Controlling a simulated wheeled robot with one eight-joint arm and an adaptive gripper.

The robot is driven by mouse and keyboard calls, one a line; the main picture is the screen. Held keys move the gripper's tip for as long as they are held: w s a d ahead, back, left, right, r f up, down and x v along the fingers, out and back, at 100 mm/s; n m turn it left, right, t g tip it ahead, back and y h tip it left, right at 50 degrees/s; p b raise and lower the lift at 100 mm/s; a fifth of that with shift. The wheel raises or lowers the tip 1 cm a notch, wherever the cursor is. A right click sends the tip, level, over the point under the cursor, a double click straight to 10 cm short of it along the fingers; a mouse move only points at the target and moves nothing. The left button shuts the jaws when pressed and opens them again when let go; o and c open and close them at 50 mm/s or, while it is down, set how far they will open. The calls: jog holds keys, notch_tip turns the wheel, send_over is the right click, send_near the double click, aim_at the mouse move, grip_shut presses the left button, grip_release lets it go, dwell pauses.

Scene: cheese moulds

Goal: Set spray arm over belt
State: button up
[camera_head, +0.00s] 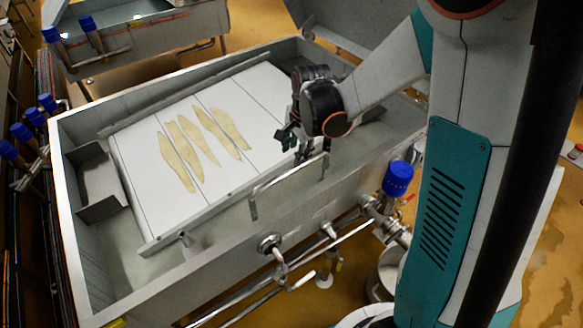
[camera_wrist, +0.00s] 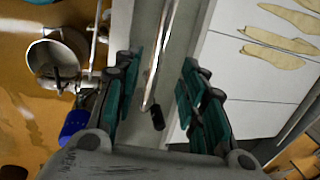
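The spray arm (camera_head: 288,174) looks like a thin bent metal tube along the near long side of the vat, beside the belt. The white belt (camera_head: 255,92) lies inside the vat, with several pale yellow irregular pieces (camera_head: 178,160) on it. My gripper (camera_head: 298,148) is above the right end of the tube. In the wrist view my gripper (camera_wrist: 155,95) has its teal-padded fingers wide apart. The tube (camera_wrist: 160,60), with a dark end piece (camera_wrist: 157,118), shows between them, apart from both pads. Whether it lies at finger depth I cannot tell.
The vat's metal rim (camera_head: 60,190) surrounds the belt. Pipes and a valve with a blue cap (camera_head: 397,179) stand at the near side. A bucket (camera_wrist: 55,58) is on the floor. Another vat (camera_head: 140,35) stands behind. Blue-capped valves (camera_head: 35,117) line the left.

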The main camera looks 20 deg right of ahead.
aim_at(292, 170)
jog(key=f+b, duration=0.1)
jog(key=f, duration=0.2)
jog(key=w+f+b, duration=0.1)
jog(key=f, duration=0.2)
jog(key=f+b, duration=0.1)
jog(key=f, duration=0.2)
jog(key=shift+w+a+f, duration=0.2)
jog(key=shift+w+a, duration=0.1)
jog(key=shift+w, duration=0.1)
grip_shut()
